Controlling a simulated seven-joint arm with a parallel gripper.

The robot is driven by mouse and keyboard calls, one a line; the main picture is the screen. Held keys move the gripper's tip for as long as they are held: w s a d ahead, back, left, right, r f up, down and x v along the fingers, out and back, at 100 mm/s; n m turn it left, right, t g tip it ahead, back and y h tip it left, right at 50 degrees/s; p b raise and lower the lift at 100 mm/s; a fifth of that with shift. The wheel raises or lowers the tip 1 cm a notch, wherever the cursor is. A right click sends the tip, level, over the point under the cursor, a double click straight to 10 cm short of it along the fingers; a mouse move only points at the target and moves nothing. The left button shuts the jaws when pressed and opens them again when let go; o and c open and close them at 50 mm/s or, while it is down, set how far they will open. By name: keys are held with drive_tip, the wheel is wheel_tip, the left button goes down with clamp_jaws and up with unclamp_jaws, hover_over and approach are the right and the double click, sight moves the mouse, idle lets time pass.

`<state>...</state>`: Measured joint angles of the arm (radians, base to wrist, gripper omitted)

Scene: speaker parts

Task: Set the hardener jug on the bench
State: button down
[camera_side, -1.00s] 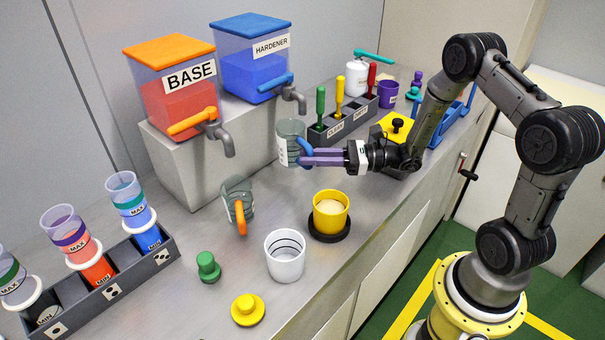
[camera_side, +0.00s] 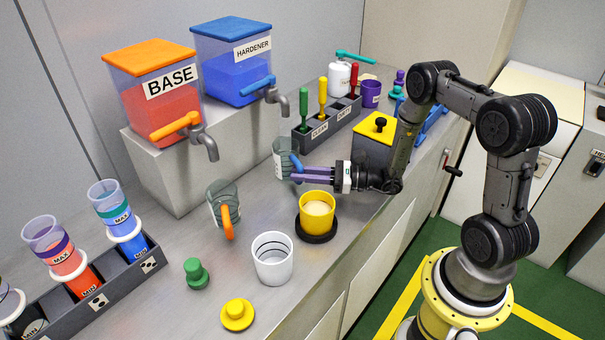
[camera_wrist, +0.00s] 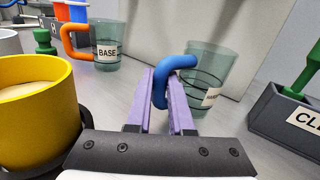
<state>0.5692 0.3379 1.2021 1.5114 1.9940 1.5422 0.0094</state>
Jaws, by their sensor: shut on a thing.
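The hardener jug (camera_side: 282,157) is a clear grey-green cup with a blue handle and a white label. It is upright, below and in front of the hardener tap. My gripper (camera_side: 298,172) is shut on its blue handle from the right. In the wrist view the purple fingers of my gripper (camera_wrist: 163,80) pinch the handle, with the hardener jug (camera_wrist: 213,72) just beyond. Its bottom is close to the bench (camera_side: 265,210), but I cannot tell whether it touches.
The base jug (camera_side: 222,203) with an orange handle stands to the left. A yellow cup (camera_side: 317,217) on a black disc and a white cup (camera_side: 272,260) are nearer. A dark tool rack (camera_side: 335,125) stands behind right. Bare bench lies between the jugs.

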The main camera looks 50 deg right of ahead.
drive_tip(key=c, duration=0.8)
unclamp_jaws()
drive_tip(key=shift+f, duration=0.1)
